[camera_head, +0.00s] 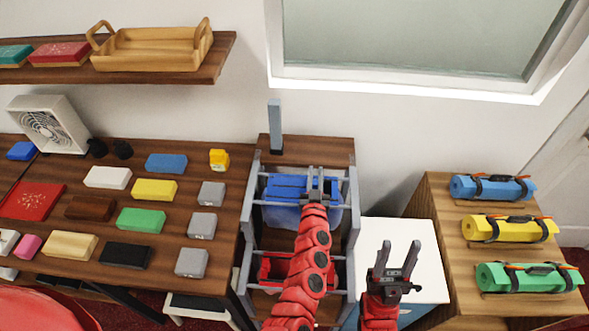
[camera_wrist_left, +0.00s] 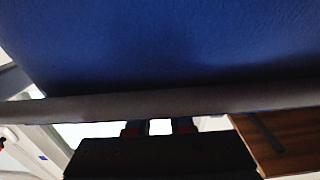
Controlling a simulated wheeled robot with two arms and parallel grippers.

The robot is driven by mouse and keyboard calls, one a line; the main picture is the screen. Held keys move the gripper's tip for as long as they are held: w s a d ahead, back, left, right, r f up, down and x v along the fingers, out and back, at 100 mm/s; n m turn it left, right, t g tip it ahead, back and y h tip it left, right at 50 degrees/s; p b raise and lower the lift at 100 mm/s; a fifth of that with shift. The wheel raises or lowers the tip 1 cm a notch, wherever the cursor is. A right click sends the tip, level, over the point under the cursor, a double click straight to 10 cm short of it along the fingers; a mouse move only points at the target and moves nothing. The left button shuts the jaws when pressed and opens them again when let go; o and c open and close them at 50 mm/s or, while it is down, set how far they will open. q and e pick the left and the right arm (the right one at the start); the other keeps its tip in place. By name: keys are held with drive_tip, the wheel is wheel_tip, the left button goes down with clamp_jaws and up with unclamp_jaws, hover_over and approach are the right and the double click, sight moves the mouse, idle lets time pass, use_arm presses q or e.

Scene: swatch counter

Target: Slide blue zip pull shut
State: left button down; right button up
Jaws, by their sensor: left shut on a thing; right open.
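A blue bag (camera_head: 285,187) sits in the upper part of a grey-framed rack. My left gripper (camera_head: 317,183) is over the right part of its top, shut on the blue zip pull, which the fingers hide. In the left wrist view the bag's blue surface (camera_wrist_left: 170,45) fills the upper half, with a grey band along its lower edge. The dark gripper body shows below that band. I cannot make out how far the zip is closed. My right gripper (camera_head: 397,262) is open and empty, over a white-topped cabinet right of the rack.
A red bag (camera_head: 275,270) sits lower in the rack (camera_head: 352,200), partly behind my left arm. A grey post (camera_head: 275,127) stands behind the blue bag. Left is a table with several coloured blocks; right, a wooden cabinet (camera_head: 440,230) bears blue, yellow and green rolls.

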sight(333, 182)
use_arm(q)
drive_tip(key=d, duration=0.5)
drive_tip(key=shift+p, duration=0.4)
drive_tip(key=shift+d+r, duration=0.1)
drive_tip(key=c, duration=1.1)
unclamp_jaws()
drive_tip(key=shift+d, duration=0.1)
drive_tip(key=o, duration=0.3)
drive_tip(key=shift+d, duration=0.1)
drive_tip(key=s+b, duration=0.4)
drive_tip(key=s, duration=1.3)
drive_tip(key=shift+s, duration=0.2)
